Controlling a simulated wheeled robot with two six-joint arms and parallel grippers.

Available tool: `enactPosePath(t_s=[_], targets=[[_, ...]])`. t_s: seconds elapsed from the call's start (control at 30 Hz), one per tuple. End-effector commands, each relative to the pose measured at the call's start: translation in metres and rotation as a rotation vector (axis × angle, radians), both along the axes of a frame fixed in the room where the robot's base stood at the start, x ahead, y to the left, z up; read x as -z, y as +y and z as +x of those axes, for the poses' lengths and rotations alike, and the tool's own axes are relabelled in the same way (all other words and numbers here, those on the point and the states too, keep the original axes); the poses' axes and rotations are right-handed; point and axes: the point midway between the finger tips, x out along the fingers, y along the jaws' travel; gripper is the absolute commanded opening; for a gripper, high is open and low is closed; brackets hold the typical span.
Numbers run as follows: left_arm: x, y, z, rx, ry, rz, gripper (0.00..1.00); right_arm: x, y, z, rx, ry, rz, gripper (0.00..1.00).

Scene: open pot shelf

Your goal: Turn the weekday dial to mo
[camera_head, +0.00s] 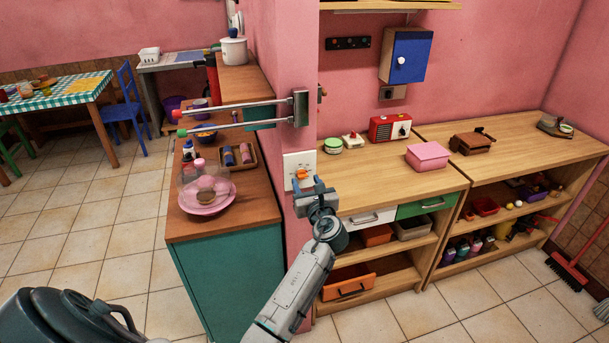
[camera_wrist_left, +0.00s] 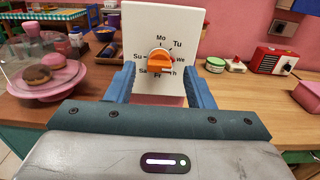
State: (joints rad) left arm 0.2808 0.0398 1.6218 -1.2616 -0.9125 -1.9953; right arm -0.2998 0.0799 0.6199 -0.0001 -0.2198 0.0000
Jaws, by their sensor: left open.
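The weekday dial is an orange knob (camera_wrist_left: 160,63) on a white plate (camera_wrist_left: 135,22) lettered with short day names around it. "Mo" stands at the top, "We" at the right and "Su" at the left. The knob's bar lies roughly level, but I cannot tell for sure which end points. In the head view the knob (camera_head: 301,174) shows on the wall plate (camera_head: 291,161) at the pillar. My left gripper (camera_head: 314,187) is open in front of the plate. In the left wrist view its fingers (camera_wrist_left: 161,84) stand either side of the knob, seemingly apart from it.
Two towel bars (camera_head: 245,112) stick out from the pillar above the dial. A teal cabinet (camera_head: 232,270) with a pink cake stand (camera_head: 207,203) is at the left. A shelf top (camera_head: 385,180) with a red radio (camera_head: 390,128) and pink box (camera_head: 428,156) is at the right.

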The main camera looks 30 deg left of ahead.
Motion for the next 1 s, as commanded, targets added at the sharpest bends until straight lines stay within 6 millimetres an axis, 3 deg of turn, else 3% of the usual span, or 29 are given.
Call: enactPosePath(t_s=[0.2, 0.53, 0.77, 1.0], targets=[[-0.001, 0.018, 0.016, 0.001, 0.001, 0.001, 0.48, -0.008, 0.000, 0.000, 0.000, 0.000, 0.000, 0.36], [0.001, 0.021, 0.018, 0.001, 0.000, -0.001, 0.48, -0.008, 0.000, 0.000, 0.000, 0.000, 0.000, 0.36], [0.001, 0.021, 0.018, 0.001, 0.000, -0.001, 0.05, -0.008, 0.001, 0.000, 0.000, 0.000, 0.001, 0.36], [0.001, 0.021, 0.018, 0.001, -0.010, -0.010, 0.03, -0.007, 0.001, 0.000, 0.000, 0.000, 0.001, 0.36]])
